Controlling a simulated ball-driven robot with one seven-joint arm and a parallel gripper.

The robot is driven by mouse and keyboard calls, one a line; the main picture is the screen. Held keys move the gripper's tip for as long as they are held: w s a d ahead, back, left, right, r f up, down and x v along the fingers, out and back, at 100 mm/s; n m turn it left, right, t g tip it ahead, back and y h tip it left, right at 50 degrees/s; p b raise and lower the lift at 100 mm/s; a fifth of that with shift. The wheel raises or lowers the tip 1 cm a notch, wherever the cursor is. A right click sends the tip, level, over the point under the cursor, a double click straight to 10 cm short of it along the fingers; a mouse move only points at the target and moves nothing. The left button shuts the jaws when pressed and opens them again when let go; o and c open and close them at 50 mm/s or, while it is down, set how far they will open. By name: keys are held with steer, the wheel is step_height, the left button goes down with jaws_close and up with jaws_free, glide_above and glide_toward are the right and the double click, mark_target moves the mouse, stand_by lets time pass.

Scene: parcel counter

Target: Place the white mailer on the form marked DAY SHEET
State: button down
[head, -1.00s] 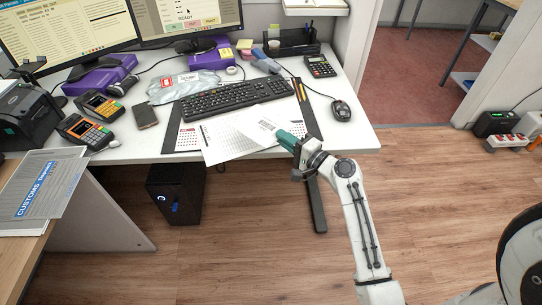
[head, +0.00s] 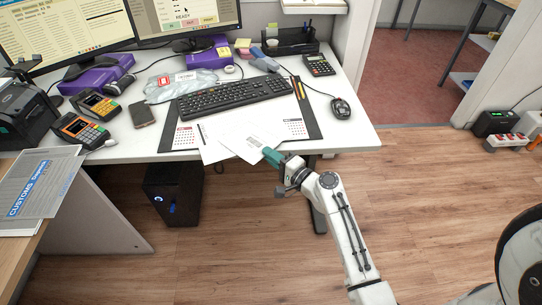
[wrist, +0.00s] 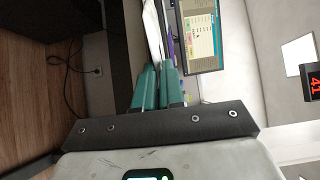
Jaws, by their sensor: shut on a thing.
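The mailer hides much of that sheet, and no DAY SHEET heading is readable. In the wrist view, the green fingers (wrist: 157,75) are close together with the thin white mailer (wrist: 153,30) seen nearly edge-on beyond them.
A dark desk mat (head: 172,141) with calendar pages lies under the papers. A black keyboard (head: 230,96) is behind, a mouse (head: 341,108) to the right. The white desk's front right (head: 350,138) is clear.

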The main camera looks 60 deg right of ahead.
steer(key=c, duration=1.2)
jaws_free()
steer(key=shift+c, duration=0.2)
steer(key=s+a, duration=0.2)
steer(key=s, duration=0.9)
steer(key=s+a+f+n+g+y+b, duration=0.1)
steer(key=a+f+n+g+y, duration=0.3)
steer(key=a+n, duration=0.3)
steer(key=a+f+n+g+y, duration=0.3)
steer(key=a+n+g+y, duration=0.15)
steer(key=a, duration=0.55)
steer(key=s+a+n+g+h, duration=0.1)
steer(key=s+n+g+h, duration=0.4)
steer(key=s+n+g, duration=0.3)
steer(key=s, duration=0.3)
steer(key=shift+s, duration=0.25)
steer(key=shift+a+f+h, duration=0.1)
steer(key=shift+h, duration=0.15)
